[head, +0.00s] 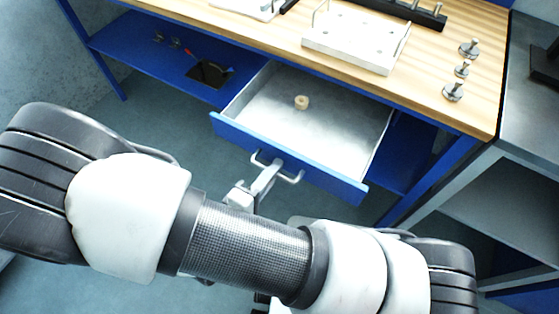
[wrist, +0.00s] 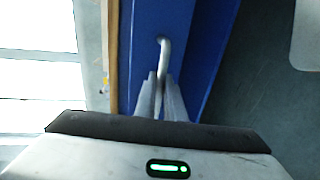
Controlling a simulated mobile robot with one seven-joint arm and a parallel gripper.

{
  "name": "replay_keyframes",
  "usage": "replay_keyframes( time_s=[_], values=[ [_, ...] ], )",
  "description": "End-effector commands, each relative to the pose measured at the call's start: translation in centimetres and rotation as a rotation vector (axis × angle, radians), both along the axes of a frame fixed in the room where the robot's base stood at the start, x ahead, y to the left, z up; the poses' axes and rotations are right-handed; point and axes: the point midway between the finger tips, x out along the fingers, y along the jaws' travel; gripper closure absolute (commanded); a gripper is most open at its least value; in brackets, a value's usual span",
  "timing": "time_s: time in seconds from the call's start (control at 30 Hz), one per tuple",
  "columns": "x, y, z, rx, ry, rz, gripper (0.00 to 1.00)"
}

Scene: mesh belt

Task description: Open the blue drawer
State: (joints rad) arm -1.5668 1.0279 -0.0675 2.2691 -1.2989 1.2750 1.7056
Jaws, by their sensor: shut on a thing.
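The blue drawer (head: 283,157) hangs under the wooden workbench and is pulled well out, with its grey inside showing. A pale bar handle (head: 291,179) is fixed to the drawer front. My gripper (head: 268,172) is at the handle and shut on it. In the wrist view, the fingers of my gripper (wrist: 162,88) close around the handle (wrist: 164,52) in front of the blue drawer front (wrist: 145,20). My arm hides the floor below the drawer.
The wooden benchtop (head: 270,35) carries a white plate with holes (head: 355,40) and several metal knobs (head: 453,91). A blue shelf (head: 130,50) at left holds a black item with a red tool (head: 208,72). A grey metal table (head: 520,110) stands at right.

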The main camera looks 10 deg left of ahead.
Motion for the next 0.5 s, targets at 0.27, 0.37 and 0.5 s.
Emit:
replay_keyframes(
  time_s=[0.27,0.37,0.5],
  values=[
    [-0.33,0.13,0.05,0.0,-0.001,-0.001,1.0],
    [-0.32,0.13,0.05,0.0,-0.001,-0.001,1.0],
    [-0.31,0.13,0.05,0.001,-0.001,0.0,0.83]
  ],
)
